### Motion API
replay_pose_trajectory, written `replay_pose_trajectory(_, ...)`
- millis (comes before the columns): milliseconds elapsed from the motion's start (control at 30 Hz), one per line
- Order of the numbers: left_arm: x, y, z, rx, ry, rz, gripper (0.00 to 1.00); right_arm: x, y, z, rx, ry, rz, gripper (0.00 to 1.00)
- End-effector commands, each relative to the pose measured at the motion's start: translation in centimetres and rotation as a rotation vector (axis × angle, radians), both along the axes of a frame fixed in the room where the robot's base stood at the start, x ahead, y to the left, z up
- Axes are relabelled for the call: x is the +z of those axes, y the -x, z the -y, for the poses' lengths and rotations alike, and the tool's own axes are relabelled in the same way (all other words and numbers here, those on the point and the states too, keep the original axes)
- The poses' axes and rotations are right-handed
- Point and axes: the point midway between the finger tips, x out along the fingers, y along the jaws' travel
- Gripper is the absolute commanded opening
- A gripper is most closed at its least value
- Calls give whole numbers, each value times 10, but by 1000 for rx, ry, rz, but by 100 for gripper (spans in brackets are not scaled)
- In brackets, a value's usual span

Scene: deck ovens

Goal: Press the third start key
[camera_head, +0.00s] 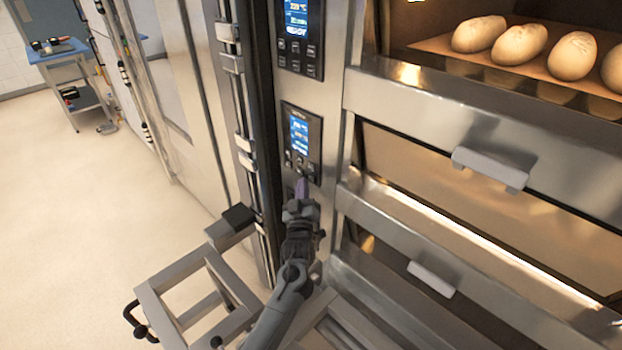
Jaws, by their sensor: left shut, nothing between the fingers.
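Two control panels show on the steel column left of the oven doors. The upper panel (299,38) has a blue lit screen with keys below it. The lower panel (300,140) has a smaller lit screen and a row of keys under it. I cannot tell whether the tips touch the panel. Any panel further down is hidden behind my gripper and arm. The start key labels are too small to read. My right gripper is out of view.
Oven doors with handles (490,168) and (432,279) stand to the right. Loaves (520,44) lie in the lit upper deck. A grey metal frame (190,290) stands at the lower left. A blue-topped cart (60,52) is far left. The floor between is clear.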

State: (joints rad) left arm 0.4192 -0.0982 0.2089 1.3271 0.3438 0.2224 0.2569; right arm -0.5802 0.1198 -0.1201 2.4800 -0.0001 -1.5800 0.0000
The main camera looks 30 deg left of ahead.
Motion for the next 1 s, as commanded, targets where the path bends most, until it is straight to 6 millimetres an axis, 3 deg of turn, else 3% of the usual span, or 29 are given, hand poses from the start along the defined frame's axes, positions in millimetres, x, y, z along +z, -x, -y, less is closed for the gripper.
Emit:
replay_pose_trajectory(167, 2, 6, -1, 1, 0, -1, 0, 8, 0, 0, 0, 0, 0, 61)
replay_pose_trajectory(533, 3, 40, -7, 0, 0, -1, 0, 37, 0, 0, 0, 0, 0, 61)
replay_pose_trajectory(1000, 0, 49, -9, 0, 0, 1, 0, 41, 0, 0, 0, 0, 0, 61)
